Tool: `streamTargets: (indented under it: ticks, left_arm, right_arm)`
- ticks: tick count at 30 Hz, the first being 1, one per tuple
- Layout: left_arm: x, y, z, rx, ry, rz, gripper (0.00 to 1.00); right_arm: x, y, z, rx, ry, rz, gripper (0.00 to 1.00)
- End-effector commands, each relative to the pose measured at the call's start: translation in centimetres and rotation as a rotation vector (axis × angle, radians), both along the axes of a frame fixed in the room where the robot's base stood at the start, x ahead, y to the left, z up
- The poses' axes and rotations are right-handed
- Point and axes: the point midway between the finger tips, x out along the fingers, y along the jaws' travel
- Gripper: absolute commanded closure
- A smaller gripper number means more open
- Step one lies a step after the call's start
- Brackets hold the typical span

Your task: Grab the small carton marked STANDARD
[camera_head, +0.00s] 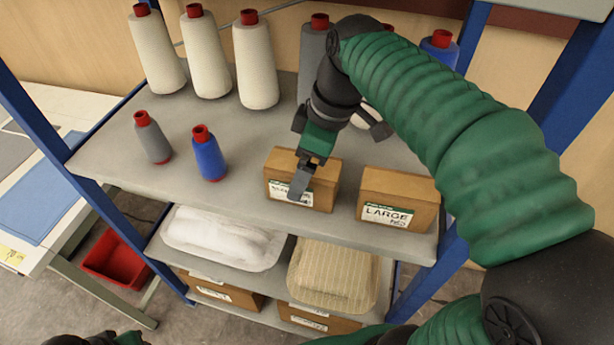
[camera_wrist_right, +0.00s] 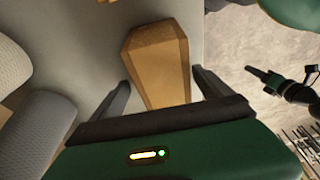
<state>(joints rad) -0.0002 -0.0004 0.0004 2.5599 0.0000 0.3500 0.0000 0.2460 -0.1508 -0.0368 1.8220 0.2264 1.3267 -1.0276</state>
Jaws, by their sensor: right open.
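The small carton (camera_head: 318,170), brown with a white label, stands on the grey shelf; a finger covers part of the label, so the word is not fully readable. The neighbouring carton (camera_head: 398,190) reads LARGE. My right gripper (camera_head: 300,182) comes down over the small carton, one finger in front of the label. In the right wrist view the carton (camera_wrist_right: 158,65) lies between the two spread fingers of the right gripper (camera_wrist_right: 160,88), with gaps visible beside it. My left gripper (camera_wrist_right: 258,74) seems to show small at the right of the wrist view; its jaws are unclear.
The grey upper shelf (camera_head: 235,200) also holds a grey spool (camera_head: 153,140), a blue spool (camera_head: 209,158) and tall cream cones (camera_head: 256,65) behind. Below are a white pack (camera_head: 220,240), a striped pack (camera_head: 332,275) and more cartons. A blue post (camera_head: 575,90) stands at right.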

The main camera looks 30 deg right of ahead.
Motion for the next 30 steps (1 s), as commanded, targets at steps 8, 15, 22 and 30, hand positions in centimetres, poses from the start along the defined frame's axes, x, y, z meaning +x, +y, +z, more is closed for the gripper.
streamTargets:
  ticks: [8, 15, 22, 30]
  left_arm:
    - [0.0, 0.0, -0.5, 0.000, 0.001, 0.000, 0.64]
    - [0.0, 0.0, -0.5, 0.000, 0.001, 0.001, 0.64]
    - [0.0, 0.0, -0.5, 0.000, 0.001, 0.000, 0.64]
    - [0.0, 0.0, -0.5, 0.000, 0.000, 0.000, 0.64]
  right_arm:
    - [0.4, 0.5, -2.3, -0.001, -0.002, 0.000, 0.11]
    - [0.4, 0.4, -2.3, 0.000, -0.001, 0.000, 0.29]
    - [0.4, 0.4, -2.3, 0.000, -0.001, 0.000, 0.59]
    - [0.4, 0.4, -2.3, 0.000, 0.000, 0.001, 0.85]
